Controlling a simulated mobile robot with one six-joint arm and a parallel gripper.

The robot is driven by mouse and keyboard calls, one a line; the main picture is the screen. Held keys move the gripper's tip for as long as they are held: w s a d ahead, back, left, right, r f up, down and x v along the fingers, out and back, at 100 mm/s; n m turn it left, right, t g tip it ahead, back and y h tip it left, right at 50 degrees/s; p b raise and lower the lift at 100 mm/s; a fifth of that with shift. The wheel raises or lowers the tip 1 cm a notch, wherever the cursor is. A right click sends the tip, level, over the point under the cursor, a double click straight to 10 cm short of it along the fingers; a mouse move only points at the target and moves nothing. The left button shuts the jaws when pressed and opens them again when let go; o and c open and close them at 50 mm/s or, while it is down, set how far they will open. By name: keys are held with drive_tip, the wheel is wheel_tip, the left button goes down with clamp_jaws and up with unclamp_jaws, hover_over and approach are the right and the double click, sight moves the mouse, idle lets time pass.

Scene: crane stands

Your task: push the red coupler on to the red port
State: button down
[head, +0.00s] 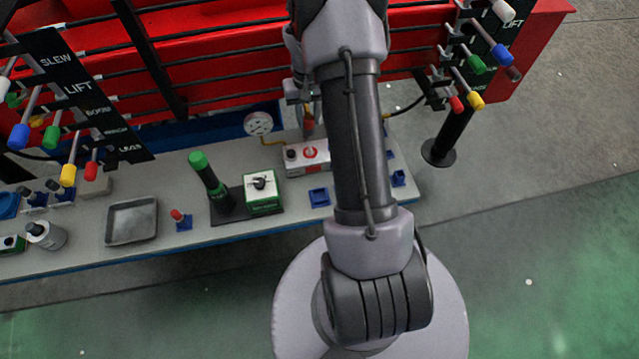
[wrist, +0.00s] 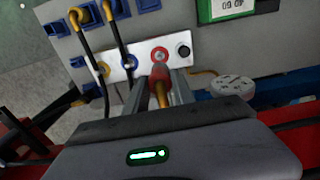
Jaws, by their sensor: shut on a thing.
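My gripper (wrist: 161,80) is shut on the red coupler (wrist: 160,88), which has a red front and a yellowish rear. In the head view, the coupler (head: 309,126) shows beside my arm, above the white port panel. The red port (wrist: 160,55) is on that panel, between the blue port and a black knob. The coupler's front points at the red port and is close to it. The port's round face still shows past the coupler; I cannot tell whether they touch. In the head view, the red port (head: 309,152) shows as a red ring below the coupler.
The white panel (wrist: 144,62) also holds a yellow port (wrist: 103,70) and a blue port (wrist: 129,62), with hoses close beside the gripper. A round white gauge (head: 258,123) and a green-sided box (head: 262,192) stand nearby. Levers (head: 476,65) rise at the right.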

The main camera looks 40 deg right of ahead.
sight(309, 127)
wheel_tip(309, 127, down, 6)
drive_tip(key=b, duration=0.3)
drive_tip(key=shift+s+a, duration=0.1)
drive_tip(key=shift+s, duration=0.05)
drive_tip(key=shift+f+b, duration=1.1)
drive_tip(key=shift+f, duration=0.3)
drive_tip(key=c, duration=1)
unclamp_jaws()
drive_tip(key=shift+r, duration=0.1)
wheel_tip(309, 127, up, 5)
drive_tip(key=p, duration=0.3)
drive_tip(key=shift+p, duration=0.4)
